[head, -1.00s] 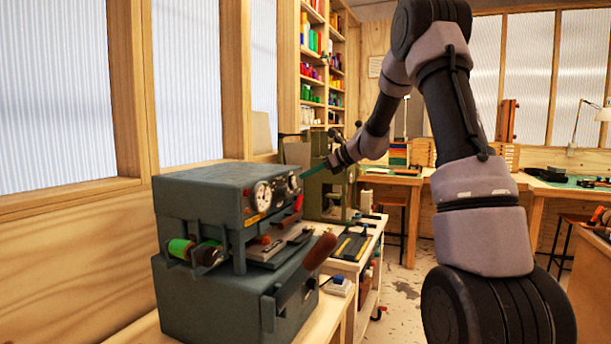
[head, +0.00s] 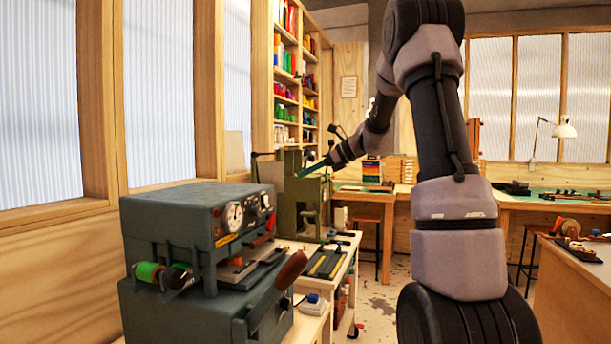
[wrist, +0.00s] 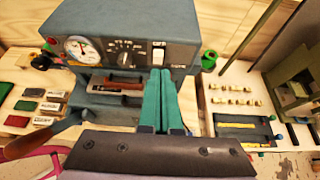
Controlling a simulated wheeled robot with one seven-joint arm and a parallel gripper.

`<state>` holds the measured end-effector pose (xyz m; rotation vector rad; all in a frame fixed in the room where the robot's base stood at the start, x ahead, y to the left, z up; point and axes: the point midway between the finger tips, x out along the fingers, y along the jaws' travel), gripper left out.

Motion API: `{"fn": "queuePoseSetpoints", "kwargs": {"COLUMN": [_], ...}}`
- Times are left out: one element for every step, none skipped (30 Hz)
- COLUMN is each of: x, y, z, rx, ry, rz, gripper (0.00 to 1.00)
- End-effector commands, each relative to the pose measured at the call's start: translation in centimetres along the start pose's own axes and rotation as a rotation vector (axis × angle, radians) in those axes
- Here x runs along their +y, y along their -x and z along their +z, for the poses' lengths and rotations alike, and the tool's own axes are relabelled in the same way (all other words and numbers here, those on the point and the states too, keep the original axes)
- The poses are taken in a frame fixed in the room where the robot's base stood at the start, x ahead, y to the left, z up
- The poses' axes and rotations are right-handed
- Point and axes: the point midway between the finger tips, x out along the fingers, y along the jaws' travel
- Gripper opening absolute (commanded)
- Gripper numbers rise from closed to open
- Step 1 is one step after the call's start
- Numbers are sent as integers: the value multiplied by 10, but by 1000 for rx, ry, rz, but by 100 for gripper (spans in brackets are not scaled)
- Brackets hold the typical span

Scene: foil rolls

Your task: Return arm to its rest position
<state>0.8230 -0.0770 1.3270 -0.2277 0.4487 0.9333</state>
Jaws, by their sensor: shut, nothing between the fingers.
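My arm rises at the right of the head view and bends over toward the back. My gripper (head: 314,168) shows there as a thin teal tip, above and behind the grey stamping machine (head: 188,218) in the picture. In the wrist view my gripper (wrist: 159,98) has its two teal fingers side by side and closed, with nothing held. They overlap the front of the grey machine (wrist: 105,15) with its gauge and switch. I cannot tell the exact gap, but no contact is visible.
A green foil roll (head: 148,271) sits on the machine's side. The machine's lever (head: 290,270) sticks out toward my arm. A green machine (head: 300,205) stands behind, near my gripper in the picture. A trolley (head: 335,262) with tools is beyond. Open floor (head: 380,310) shows between trolley and arm.

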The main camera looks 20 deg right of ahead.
Motion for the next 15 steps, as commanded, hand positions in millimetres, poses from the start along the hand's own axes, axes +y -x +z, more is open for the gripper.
{"fn": "queuePoseSetpoints", "kwargs": {"x": [0,2,6,11,17,29,40,52,70,85,99,119,133,146,163], "y": [0,0,2,3,5,9,13,17,24,30,36,44,50,57,66], "z": [0,1,2,4,5,8,9,10,12,12,11,10,7,5,0], "rx": [1,3,8,16,28,46,64,86,118,144,172,208,236,263,299], "ry": [2,8,23,44,73,121,169,224,308,377,448,549,623,696,794], "rz": [0,1,2,4,7,12,17,23,31,40,48,60,70,79,92], "gripper": [0,0,0,0,0,0,0,0,0,0,0,0,0,0,0]}}
